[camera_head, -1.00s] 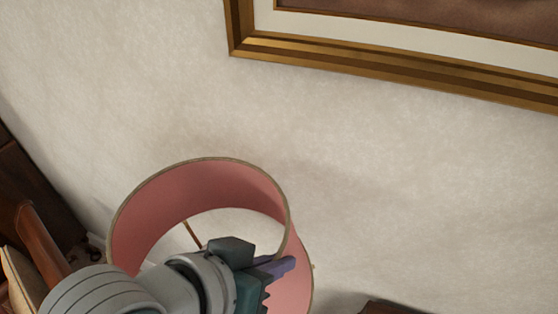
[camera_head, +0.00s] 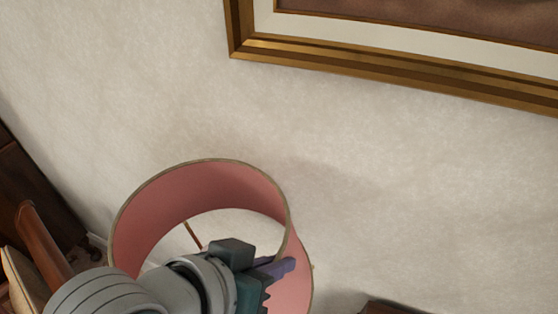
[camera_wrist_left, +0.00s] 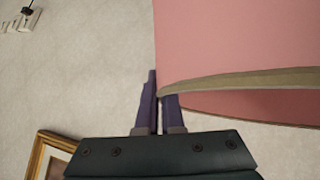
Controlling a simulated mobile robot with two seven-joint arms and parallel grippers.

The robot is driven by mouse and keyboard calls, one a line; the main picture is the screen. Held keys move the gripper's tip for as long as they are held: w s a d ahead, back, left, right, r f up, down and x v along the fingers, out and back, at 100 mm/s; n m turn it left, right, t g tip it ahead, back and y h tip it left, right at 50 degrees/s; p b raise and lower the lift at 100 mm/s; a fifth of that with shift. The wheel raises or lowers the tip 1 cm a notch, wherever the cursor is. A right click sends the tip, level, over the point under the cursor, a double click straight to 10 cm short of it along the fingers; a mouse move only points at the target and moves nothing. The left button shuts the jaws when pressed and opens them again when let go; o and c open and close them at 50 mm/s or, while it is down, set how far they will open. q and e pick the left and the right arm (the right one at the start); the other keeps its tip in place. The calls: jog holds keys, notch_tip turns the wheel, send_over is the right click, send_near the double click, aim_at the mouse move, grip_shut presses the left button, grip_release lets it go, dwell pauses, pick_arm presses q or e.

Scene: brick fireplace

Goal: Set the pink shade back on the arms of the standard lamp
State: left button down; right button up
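The pink shade (camera_head: 165,215) is an open drum with a thin olive rim, tilted in the lower left of the head view. My left gripper (camera_head: 275,266) is at its right side, with its purple fingers close together at the shade's wall near the rim. In the left wrist view, the shade (camera_wrist_left: 240,45) fills the upper right and its rim meets the fingers (camera_wrist_left: 158,105), which appear pinched on the wall. A thin brown rod (camera_head: 193,235) shows through the shade's opening; I cannot tell whether it belongs to the lamp. My right gripper is not in view.
A gold picture frame (camera_head: 300,55) hangs on the pale wall (camera_head: 400,180) at the upper right. Wooden furniture (camera_head: 42,240) with a cushion (camera_head: 22,280) is at the lower left. A dark brown edge (camera_head: 390,307) shows at the bottom right.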

pick_arm(q)
jog(key=shift+f, duration=0.25)
dwell(0.6)
jog(key=c, duration=1)
grip_release()
jog(key=b+v, duration=0.1)
jog(key=v, duration=0.9)
jog(key=o, duration=0.6)
